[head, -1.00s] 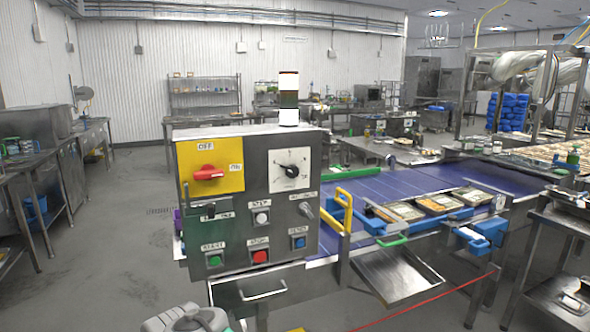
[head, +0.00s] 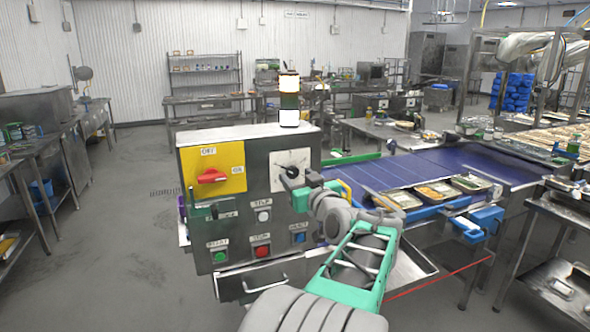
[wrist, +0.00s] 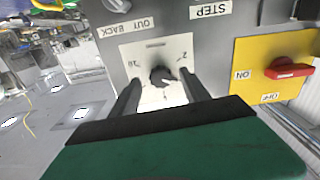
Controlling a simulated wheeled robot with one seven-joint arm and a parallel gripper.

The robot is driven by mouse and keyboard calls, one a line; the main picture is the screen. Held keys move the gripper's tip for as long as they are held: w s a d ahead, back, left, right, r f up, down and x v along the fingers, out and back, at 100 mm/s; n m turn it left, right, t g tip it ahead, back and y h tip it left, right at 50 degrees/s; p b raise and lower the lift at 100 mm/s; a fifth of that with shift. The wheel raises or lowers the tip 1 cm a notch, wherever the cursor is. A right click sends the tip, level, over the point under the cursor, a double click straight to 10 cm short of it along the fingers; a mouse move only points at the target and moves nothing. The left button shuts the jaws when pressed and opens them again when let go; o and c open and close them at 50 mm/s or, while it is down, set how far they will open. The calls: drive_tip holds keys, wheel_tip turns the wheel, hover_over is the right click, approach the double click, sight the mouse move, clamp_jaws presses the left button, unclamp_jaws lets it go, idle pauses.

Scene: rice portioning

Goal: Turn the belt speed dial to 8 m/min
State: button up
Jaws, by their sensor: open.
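The belt speed dial (head: 290,168) is a black knob on a white scale plate at the upper right of the control box (head: 222,236). In the head view my gripper (head: 287,180) is in front of it and hides part of the plate. In the wrist view, which is upside down, the dial (wrist: 162,77) shows just beyond and between the two dark fingers of my gripper (wrist: 160,92). The fingers are open, one on each side of the knob. I cannot tell whether they touch it. The pointer's reading is not legible.
A red switch (head: 211,176) on a yellow plate is left of the dial. Buttons, including a green (head: 220,257) and a red one (head: 262,251), sit below. A signal lamp (head: 289,100) stands on the box. The blue belt (head: 400,172) with trays runs to the right.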

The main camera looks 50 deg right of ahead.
drive_tip(key=shift+x, duration=0.95)
drive_tip(key=shift+a, duration=0.1)
clamp_jaws()
